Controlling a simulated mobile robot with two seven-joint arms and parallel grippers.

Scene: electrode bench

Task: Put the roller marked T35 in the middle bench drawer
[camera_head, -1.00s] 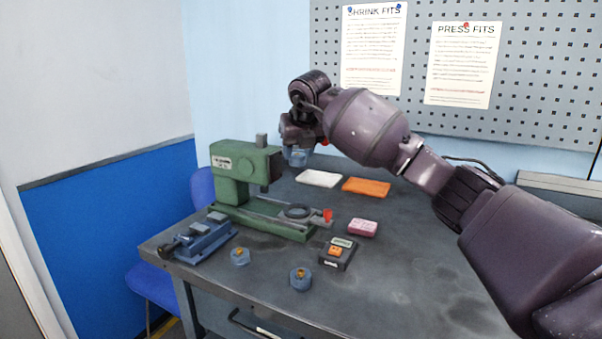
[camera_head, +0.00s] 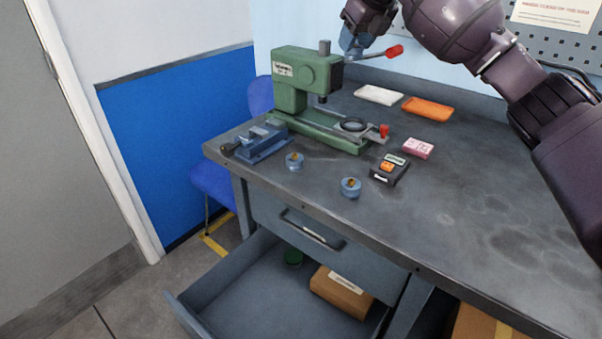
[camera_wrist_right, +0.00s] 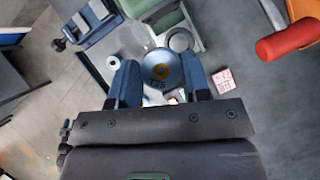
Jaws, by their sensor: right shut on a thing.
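My right gripper (camera_head: 354,44) is high above the back of the bench, beside the top of the green press. In the right wrist view its blue fingers (camera_wrist_right: 160,88) are shut on a round grey-blue roller (camera_wrist_right: 160,68) with a mark that reads like T35. The roller is hard to make out in the head view. Below the bench top, a closed drawer (camera_head: 312,232) with a bar handle is above a pulled-out drawer (camera_head: 215,289). My left gripper is not in view.
The green press (camera_head: 292,82) has a red-tipped lever (camera_head: 393,51) near my gripper. A blue vice (camera_head: 262,141), two blue rollers (camera_head: 294,161) (camera_head: 351,187), a small dark device (camera_head: 389,172) and a pink block (camera_head: 418,149) are on the bench (camera_head: 470,215). The open drawer has bare floor at left.

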